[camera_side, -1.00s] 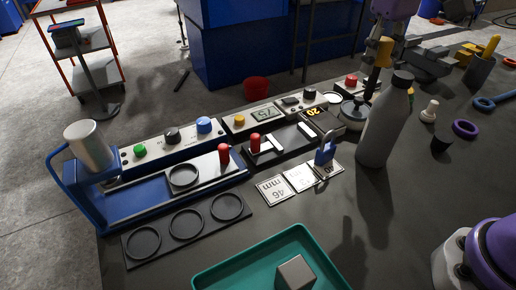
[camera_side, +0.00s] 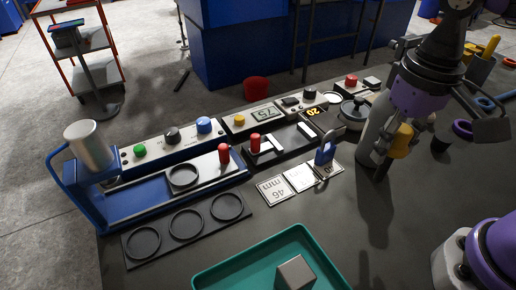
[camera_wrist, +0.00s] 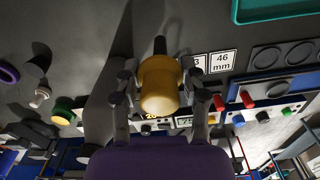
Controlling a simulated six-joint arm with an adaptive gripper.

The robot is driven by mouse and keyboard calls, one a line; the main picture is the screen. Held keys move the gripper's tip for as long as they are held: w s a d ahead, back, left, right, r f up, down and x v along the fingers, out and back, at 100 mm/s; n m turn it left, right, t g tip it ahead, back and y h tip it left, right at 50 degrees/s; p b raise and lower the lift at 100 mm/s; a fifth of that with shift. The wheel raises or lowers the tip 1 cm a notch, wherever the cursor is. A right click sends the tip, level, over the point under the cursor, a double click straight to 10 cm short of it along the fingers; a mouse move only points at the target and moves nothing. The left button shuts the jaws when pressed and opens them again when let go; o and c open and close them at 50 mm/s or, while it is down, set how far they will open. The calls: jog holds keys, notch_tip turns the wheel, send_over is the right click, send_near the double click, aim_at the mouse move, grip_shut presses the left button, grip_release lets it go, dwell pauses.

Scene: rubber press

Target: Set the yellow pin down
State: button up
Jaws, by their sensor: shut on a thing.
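The yellow pin (camera_side: 400,145) is held in my gripper (camera_side: 396,142), in front of the grey bottle at the right of the side view. In the wrist view the yellow pin (camera_wrist: 159,86) sits between the two fingers of my gripper (camera_wrist: 160,88), which are shut on its yellow body. Its dark shaft (camera_wrist: 160,45) points away from the wrist. In the side view the shaft points down toward the dark table; whether its tip touches the table I cannot tell.
The grey bottle (camera_side: 371,135) stands close behind the pin, partly hidden by my gripper. White number cards (camera_side: 273,190) and a blue padlock (camera_side: 325,153) lie to the left. A teal tray (camera_side: 225,270) is at the front. Table around the tray's right side is clear.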

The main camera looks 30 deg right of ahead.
jog(key=shift+w+d+f, duration=0.7)
jog(key=shift+d+f, duration=0.4)
jog(key=shift+f, duration=0.35)
jog(key=shift+w+d+f, duration=0.65)
jog(key=shift+d+f, duration=0.5)
jog(key=shift+f, duration=0.25)
jog(key=shift+w+d+f, duration=0.7)
jog(key=shift+d+f, duration=0.4)
jog(key=shift+f, duration=0.35)
jog(key=shift+f, duration=0.1)
jog(key=o, duration=1.2)
jog(key=shift+o, duration=0.2)
